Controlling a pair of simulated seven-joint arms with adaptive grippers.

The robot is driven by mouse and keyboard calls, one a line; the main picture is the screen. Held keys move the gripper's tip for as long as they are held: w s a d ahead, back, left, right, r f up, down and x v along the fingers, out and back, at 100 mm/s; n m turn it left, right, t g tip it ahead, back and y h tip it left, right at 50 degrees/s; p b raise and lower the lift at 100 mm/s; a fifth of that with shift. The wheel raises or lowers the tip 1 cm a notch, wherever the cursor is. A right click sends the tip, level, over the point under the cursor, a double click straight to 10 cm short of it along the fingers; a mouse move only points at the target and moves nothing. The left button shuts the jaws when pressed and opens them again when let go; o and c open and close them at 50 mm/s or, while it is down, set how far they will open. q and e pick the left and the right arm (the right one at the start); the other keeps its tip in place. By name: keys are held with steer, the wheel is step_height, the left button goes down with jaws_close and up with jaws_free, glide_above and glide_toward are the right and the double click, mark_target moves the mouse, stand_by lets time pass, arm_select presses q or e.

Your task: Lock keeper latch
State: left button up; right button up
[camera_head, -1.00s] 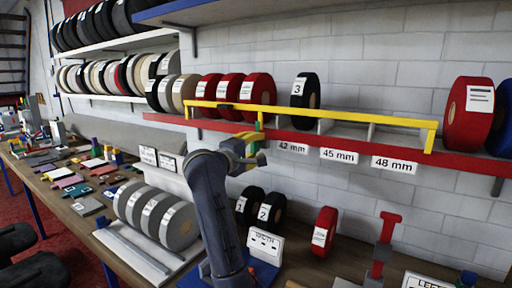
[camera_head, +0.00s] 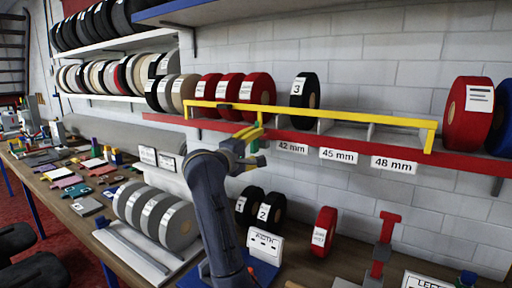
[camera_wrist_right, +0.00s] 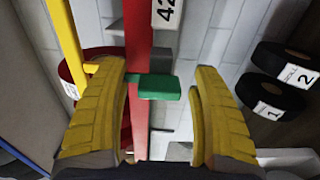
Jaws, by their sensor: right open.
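The yellow keeper bar (camera_head: 330,115) runs along the front of the red-edged shelf, across the reels. A small green latch piece (camera_head: 260,119) shows at the shelf edge below the bar, partly hidden by my gripper. In the right wrist view the green latch (camera_wrist_right: 158,87) sticks out across the red shelf edge (camera_wrist_right: 138,45). My right gripper (camera_head: 263,146) is open at the shelf edge. Its yellow fingers stand on either side of the latch's end, with a visible gap on the right; contact on the left is unclear. My left gripper is not in view.
Labelled slots, including 45 mm (camera_head: 339,156), line the shelf. A black reel 3 (camera_head: 304,90) stands behind the bar. Black reels 1 and 2 (camera_head: 270,211), a red reel (camera_head: 323,232) and a red upright (camera_head: 384,245) stand on the bench below.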

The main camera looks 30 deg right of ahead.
steer(key=v, duration=1.2)
stand_by(0.3)
